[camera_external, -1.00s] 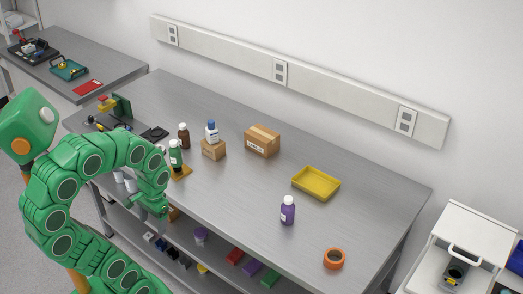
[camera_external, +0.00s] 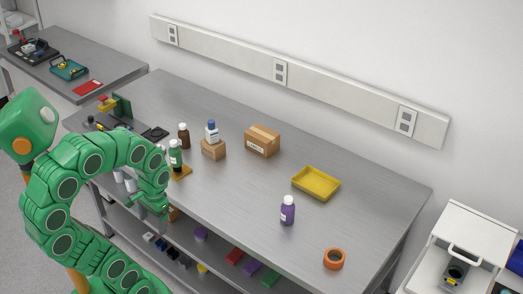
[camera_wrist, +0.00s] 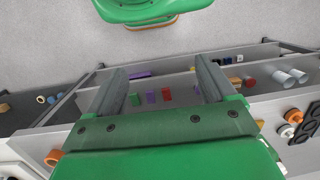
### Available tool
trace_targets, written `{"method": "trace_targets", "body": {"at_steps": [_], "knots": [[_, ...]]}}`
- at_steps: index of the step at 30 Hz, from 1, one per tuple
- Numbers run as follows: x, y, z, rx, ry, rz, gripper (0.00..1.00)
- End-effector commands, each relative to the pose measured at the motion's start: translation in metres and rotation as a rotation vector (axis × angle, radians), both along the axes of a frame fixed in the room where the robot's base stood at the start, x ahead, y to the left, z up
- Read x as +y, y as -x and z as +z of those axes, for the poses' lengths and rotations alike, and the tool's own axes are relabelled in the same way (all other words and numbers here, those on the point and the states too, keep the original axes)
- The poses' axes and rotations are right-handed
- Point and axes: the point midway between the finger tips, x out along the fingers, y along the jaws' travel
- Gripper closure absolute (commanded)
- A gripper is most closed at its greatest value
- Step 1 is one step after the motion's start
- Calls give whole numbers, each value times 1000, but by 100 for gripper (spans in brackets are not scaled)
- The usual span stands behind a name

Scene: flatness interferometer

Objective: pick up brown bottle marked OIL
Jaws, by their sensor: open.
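A dark brown bottle (camera_external: 183,136) stands upright on the grey bench, left of the cardboard blocks; its label is too small to read. My gripper (camera_external: 151,208) is low at the bench's front edge, in front of and below the bottles, apart from the brown one. In the wrist view my gripper (camera_wrist: 160,66) shows two spread fingers with nothing between them. I cannot make out the brown bottle in the wrist view.
A blue-capped bottle (camera_external: 212,132) sits on a small cardboard block (camera_external: 213,151). A carton (camera_external: 262,141), yellow tray (camera_external: 316,183), purple bottle (camera_external: 288,211) and orange tape roll (camera_external: 333,259) stand farther right. Shelves with small items lie below.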

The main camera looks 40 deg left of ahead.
Motion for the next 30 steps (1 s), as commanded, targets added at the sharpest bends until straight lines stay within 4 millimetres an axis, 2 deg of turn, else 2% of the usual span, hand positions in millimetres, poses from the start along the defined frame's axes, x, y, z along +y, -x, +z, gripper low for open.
{"method": "trace_targets", "body": {"at_steps": [1, 5, 9, 12, 17, 23, 29, 30], "knots": [[-21, -6, 1, -9, 71, -68, 16], [-6, -29, 0, -24, 34, -151, 16], [13, -64, 0, -50, -19, -269, 16], [25, -83, -2, -53, -51, -340, 16], [34, -112, -7, -65, -65, -410, 16], [13, -148, -16, -130, 45, -341, 16], [-18, -198, -22, -225, 235, -153, 16], [-25, -211, -22, -247, 286, -92, 16]]}}
